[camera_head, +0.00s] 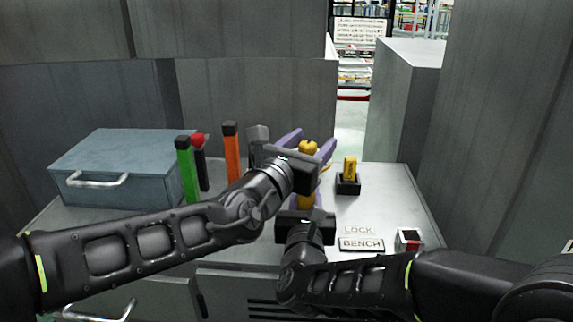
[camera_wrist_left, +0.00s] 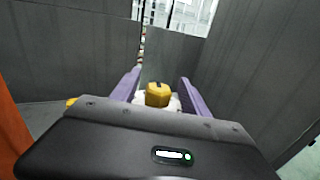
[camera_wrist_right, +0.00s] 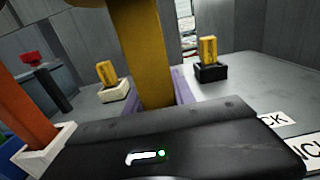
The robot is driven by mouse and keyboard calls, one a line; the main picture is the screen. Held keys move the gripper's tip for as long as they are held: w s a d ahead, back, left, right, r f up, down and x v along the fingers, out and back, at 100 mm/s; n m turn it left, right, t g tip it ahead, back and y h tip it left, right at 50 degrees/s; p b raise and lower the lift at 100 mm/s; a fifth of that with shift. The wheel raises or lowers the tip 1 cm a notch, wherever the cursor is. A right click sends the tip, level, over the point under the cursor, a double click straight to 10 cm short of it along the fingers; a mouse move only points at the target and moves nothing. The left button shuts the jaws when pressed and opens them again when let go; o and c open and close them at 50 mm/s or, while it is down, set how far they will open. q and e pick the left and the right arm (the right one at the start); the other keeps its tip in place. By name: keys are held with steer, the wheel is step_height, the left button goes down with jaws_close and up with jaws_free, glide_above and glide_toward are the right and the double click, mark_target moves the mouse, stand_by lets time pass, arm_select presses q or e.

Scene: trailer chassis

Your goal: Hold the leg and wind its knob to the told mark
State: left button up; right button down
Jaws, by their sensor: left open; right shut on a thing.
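The yellow leg (camera_head: 306,197) stands upright on the bench, partly hidden by my arms; it also shows as a thick post in the right wrist view (camera_wrist_right: 146,55). Its yellow knob (camera_head: 307,146) is on top, and in the left wrist view the knob (camera_wrist_left: 158,95) has a small dark mark on its upper face. My left gripper (camera_head: 311,139) is open, its purple fingers on either side of the knob with gaps showing. My right gripper (camera_wrist_right: 150,98) is shut on the leg below, its fingertips mostly hidden behind the post. No told mark can be read.
A yellow block in a black holder (camera_head: 348,186) stands right of the leg; another sits in a pale holder (camera_wrist_right: 115,92). Green (camera_head: 188,172) and orange (camera_head: 232,153) upright bars and a blue-grey toolbox (camera_head: 115,160) stand left. LOCK and BENCH plates (camera_head: 361,244) lie front right.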

arm_select(q)
steer(key=v, duration=1)
steer(key=shift+r, duration=0.1)
steer(key=w+r+m+y, duration=0.2)
steer(key=w+m+y, duration=0.1)
steer(key=m, duration=0.9)
steer(key=w+d+r+m+y, duration=0.1)
steer(key=m+y, duration=0.4)
steer(key=m, duration=0.6)
steer(key=w+r+m+g+y, duration=0.1)
steer(key=w+r+m+y, duration=0.2)
steer(key=m, duration=0.9)
steer(key=shift+w+d+m+y, duration=0.15)
steer(key=shift+w+y, duration=0.25)
steer(key=shift+w, duration=0.25)
steer(key=shift+w+d+m+y, duration=0.15)
steer(key=shift+w+y, duration=0.25)
steer(key=shift+w, duration=0.3)
steer(key=s+d+f+n+g+y, duration=0.1)
steer(key=s+d+n+g, duration=0.2)
steer(key=s+d+n, duration=0.4)
steer(key=s+n, duration=0.4)
steer(key=shift+d+f+g+y, duration=0.2)
steer(key=shift+d+g+y, duration=0.1)
steer(key=shift+y, duration=0.1)
